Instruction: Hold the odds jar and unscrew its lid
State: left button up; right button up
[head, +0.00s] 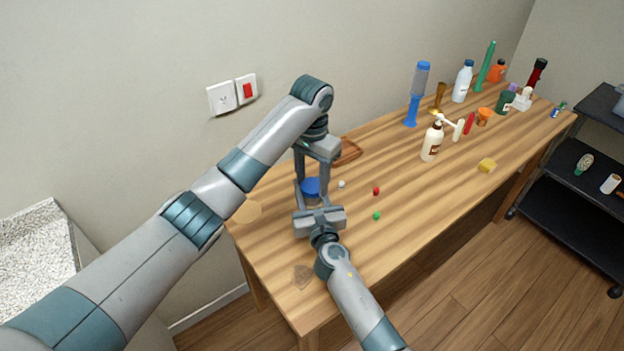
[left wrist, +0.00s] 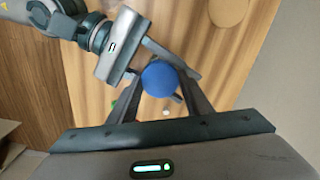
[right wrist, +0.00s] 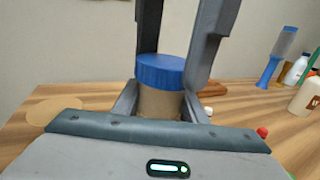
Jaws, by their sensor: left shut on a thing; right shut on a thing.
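The odds jar stands upright near the left end of the wooden table, with its blue lid (head: 311,185) on top. In the right wrist view the lid (right wrist: 160,72) sits on a brownish jar body (right wrist: 160,103). My left gripper (head: 312,182) reaches down from above, its fingers shut on the lid from both sides; the left wrist view shows the lid (left wrist: 160,79) between them. My right gripper (head: 312,202) comes from the front, low down, and is shut on the jar body. The fingers hide part of the jar in the head view.
Small white (head: 341,184), red (head: 376,191) and green (head: 376,215) balls lie right of the jar. A brown wooden tray (head: 348,152) is behind it, a pale round disc (head: 247,211) to its left. A pump bottle (head: 432,140) and other items stand farther right.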

pick_arm(q)
jog(key=n, duration=0.4)
jog(key=shift+s+f+n, duration=0.15)
jog(key=shift+n, duration=0.15)
jog(key=o, duration=1.4)
jog(key=shift+c, duration=0.2)
jog(key=m, duration=0.5)
jog(key=shift+w+a, duration=0.1)
jog(key=shift+w, duration=0.1)
jog(key=shift+m, duration=0.5)
jog(key=shift+m, duration=0.3)
jog(key=m, duration=0.2)
jog(key=shift+m, duration=0.4)
jog(key=shift+w+m, duration=0.1)
jog(key=shift+m, duration=1.2)
